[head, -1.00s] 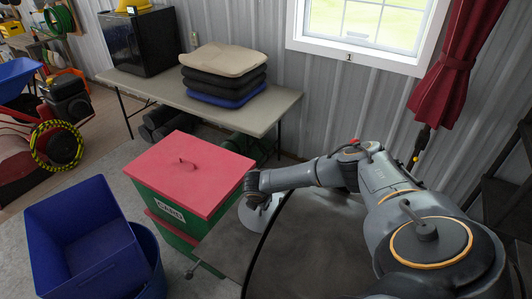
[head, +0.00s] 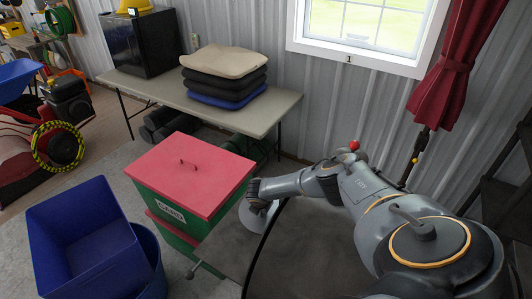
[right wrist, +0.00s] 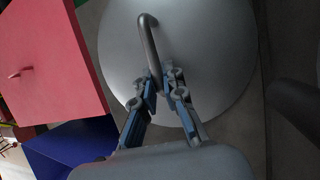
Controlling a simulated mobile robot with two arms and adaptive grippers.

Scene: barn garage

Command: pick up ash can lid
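The ash can lid (right wrist: 215,50) is a round, smooth grey metal disc with a bent bar handle (right wrist: 148,35); it fills the middle of the right wrist view. In the head view only a pale part of the lid (head: 253,219) shows, below my right wrist. My right gripper (right wrist: 160,82) has its two blue-padded fingers close together on either side of the near end of the handle, and seems shut on it. In the head view the gripper is mostly hidden by its wrist. Whether the lid rests on anything is hidden. My left gripper is out of view.
A green bin with a red lid (head: 190,170) stands left of the ash can lid. A blue bin (head: 85,235) stands farther left. A table (head: 270,105) with stacked cushions (head: 225,75) and a black box (head: 140,42) is along the wall.

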